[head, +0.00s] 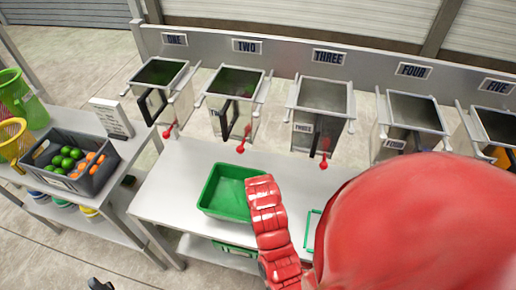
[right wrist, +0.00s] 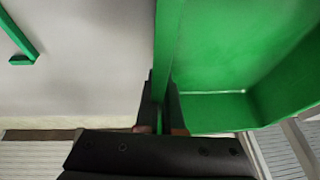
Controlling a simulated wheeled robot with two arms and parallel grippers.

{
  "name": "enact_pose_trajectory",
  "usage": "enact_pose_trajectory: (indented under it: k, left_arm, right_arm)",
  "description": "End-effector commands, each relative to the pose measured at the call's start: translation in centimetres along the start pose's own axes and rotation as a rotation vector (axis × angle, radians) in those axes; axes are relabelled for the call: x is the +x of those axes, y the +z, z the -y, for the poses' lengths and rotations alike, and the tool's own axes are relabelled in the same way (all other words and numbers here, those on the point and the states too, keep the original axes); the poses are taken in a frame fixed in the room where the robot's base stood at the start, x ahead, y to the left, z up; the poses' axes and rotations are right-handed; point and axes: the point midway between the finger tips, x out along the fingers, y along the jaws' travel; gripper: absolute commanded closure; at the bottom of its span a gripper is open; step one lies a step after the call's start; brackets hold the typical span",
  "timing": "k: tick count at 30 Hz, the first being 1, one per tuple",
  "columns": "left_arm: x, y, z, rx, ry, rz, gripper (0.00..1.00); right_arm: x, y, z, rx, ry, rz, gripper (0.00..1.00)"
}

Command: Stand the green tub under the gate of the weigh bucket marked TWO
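The green tub (head: 222,194) is upright on the white bench and looks empty inside. It is in front of and below the weigh bucket marked TWO (head: 247,107), whose red-knobbed lever (head: 241,148) hangs above the tub's far side. My right gripper is at the tub's right side, mostly hidden behind my red arm in the head view. In the right wrist view its dark fingers (right wrist: 160,108) are closed on either side of the wall of the tub (right wrist: 235,65). A black tip at the lower left, probably my left gripper (head: 100,285), is barely in frame.
Buckets ONE (head: 163,88), THREE (head: 320,112) and FOUR (head: 410,125) flank TWO. A green outline (head: 309,230) lies on the bench to the right, partly hidden by my arm. A grey crate of fruit (head: 45,178) stands on the left table. The bench left of the tub is clear.

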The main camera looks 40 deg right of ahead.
Motion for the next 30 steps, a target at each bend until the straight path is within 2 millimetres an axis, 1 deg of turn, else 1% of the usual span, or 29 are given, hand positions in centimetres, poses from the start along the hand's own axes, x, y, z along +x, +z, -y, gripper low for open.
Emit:
enact_pose_trajectory:
  k: [1, 3, 6, 8, 12, 14, 21, 24, 27, 30]
  left_arm:
    - [-0.1, 0.0, 0.0, 0.0, 0.0, 0.0, 0.5]
    - [-0.2, 0.0, 0.0, 0.0, 0.0, 0.0, 0.5]
    - [-0.2, 0.0, 0.0, 0.0, 0.0, 0.0, 0.5]
    - [-0.3, 0.1, 0.0, 0.0, 0.0, 0.0, 0.5]
    - [-0.7, 0.1, 0.0, 0.0, 0.0, 0.0, 0.5]
    - [-0.8, 0.1, 0.0, 0.0, 0.0, 0.0, 0.5]
    - [-0.8, 0.1, 0.0, 0.0, 0.0, 0.0, 0.5]
    - [-1.1, 0.2, -0.1, 0.0, 0.0, 0.0, 0.5]
    - [-1.0, 0.2, -0.1, 0.0, 0.0, 0.0, 0.5]
    - [-1.0, 0.2, -0.1, 0.0, 0.0, 0.0, 0.5]
  right_arm:
    - [0.5, -0.6, 0.3, 0.0, 0.001, 0.002, 1.0]
    - [0.8, -1.2, 0.6, 0.0, 0.0, 0.001, 1.0]
    - [1.1, -1.6, 0.7, 0.0, -0.001, -0.001, 1.0]
    - [1.5, -1.4, 0.6, 0.0, 0.0, 0.0, 1.0]
    - [3.5, -0.3, 0.3, -0.001, 0.004, 0.007, 1.0]
    - [4.1, -0.2, 0.3, -0.001, 0.001, 0.003, 1.0]
    - [4.2, -0.2, 0.3, 0.0, 0.0, 0.001, 1.0]
    - [4.5, 0.0, 0.3, 0.0, 0.0, 0.001, 1.0]
    - [4.4, -0.1, 0.3, 0.0, 0.0, 0.001, 0.81]
    - [4.4, 0.0, 0.3, 0.0, 0.0, 0.002, 0.65]
